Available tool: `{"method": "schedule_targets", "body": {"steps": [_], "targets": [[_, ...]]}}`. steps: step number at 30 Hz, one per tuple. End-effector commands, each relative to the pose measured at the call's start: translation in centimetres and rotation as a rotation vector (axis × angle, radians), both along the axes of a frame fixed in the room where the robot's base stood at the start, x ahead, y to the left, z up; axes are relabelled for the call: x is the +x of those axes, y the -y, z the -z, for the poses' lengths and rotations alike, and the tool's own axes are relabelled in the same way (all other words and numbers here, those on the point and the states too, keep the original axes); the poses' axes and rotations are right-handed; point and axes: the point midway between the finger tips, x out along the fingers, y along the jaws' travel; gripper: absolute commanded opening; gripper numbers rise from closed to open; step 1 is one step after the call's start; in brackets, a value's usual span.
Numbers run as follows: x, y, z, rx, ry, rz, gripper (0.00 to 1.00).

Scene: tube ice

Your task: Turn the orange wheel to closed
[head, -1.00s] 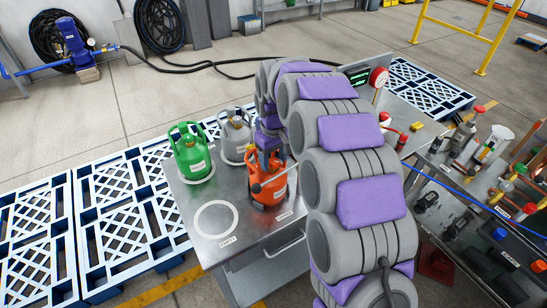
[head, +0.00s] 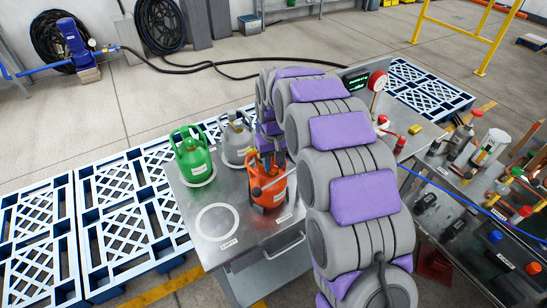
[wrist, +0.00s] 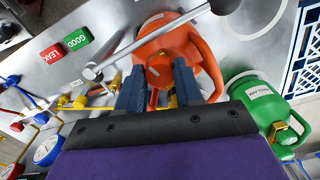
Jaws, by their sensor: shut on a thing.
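The orange canister (head: 270,190) stands upright on the steel table beside the green and grey ones. It also shows in the wrist view (wrist: 172,50), between and beyond my fingers. My gripper (wrist: 157,80) is over the canister's top, its two dark blue fingers shut on a small orange part that I take to be the wheel (wrist: 154,97). The fingers hide much of the wheel, so its turn position cannot be read. In the head view my gripper (head: 268,150) is partly hidden by my arm.
A grey metal rod (wrist: 165,38) crosses close to the orange canister. The green canister (head: 194,160) and grey canister (head: 236,143) stand close by. Red and green tags (wrist: 64,46) lie on the table. An empty white ring (head: 216,222) marks clear tabletop.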

Motion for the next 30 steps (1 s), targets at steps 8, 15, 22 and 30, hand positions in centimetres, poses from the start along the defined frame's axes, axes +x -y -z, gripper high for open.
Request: {"method": "schedule_targets", "body": {"steps": [8,15,22,30], "targets": [[-0.01,-0.04,-0.07,0.000,0.001,0.188,0.05],[0.03,-0.08,0.02,0.000,0.002,0.197,0.05],[0.03,-0.06,0.03,0.000,0.002,0.195,0.50],[0.02,-0.04,0.01,0.000,0.002,0.195,0.61]]}}
